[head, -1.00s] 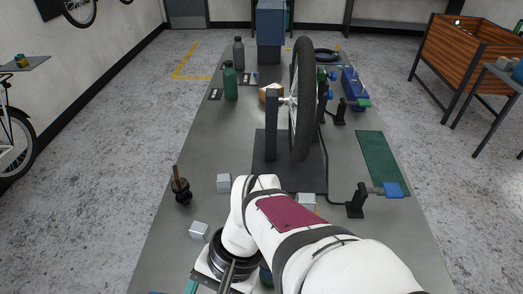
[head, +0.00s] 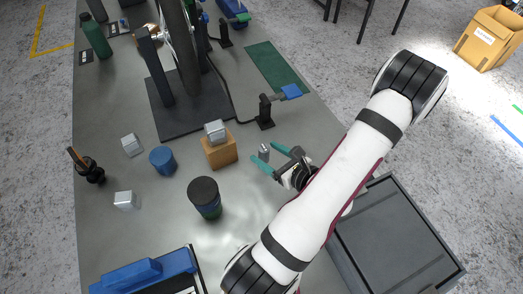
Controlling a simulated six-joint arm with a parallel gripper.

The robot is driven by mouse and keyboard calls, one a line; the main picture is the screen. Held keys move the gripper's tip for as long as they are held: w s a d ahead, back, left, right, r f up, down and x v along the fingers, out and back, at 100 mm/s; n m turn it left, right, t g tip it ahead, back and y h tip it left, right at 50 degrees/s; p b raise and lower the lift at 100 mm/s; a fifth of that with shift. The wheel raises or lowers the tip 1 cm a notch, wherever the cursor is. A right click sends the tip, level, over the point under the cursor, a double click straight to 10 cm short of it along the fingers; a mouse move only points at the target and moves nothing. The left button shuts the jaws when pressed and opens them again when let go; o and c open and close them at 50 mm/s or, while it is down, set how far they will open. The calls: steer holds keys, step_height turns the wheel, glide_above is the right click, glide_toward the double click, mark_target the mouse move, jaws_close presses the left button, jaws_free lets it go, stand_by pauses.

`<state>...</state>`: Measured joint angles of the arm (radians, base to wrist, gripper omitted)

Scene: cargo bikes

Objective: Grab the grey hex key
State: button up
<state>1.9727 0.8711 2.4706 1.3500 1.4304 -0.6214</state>
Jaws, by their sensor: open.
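My gripper (head: 272,157) has teal fingertips and is open over the right part of the grey table (head: 235,255). A small grey upright piece (head: 264,152) shows at the fingertips; I cannot tell whether they touch it. No clear hex key shape can be made out, and I cannot tell whether this piece is the grey hex key. Just behind is a black stand (head: 266,112) with a blue-ended piece (head: 291,91) sticking out sideways. My arm hides part of the table's right edge.
A wooden block (head: 220,153) bears a silver cube (head: 215,131) left of my gripper. A dark jar (head: 205,197), a blue cylinder (head: 162,160) and a blue case (head: 145,273) stand further left. The wheel stand (head: 190,118) is behind. A dark bin (head: 400,245) is at right.

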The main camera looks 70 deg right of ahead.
steer(key=x, duration=0.5)
jaws_close()
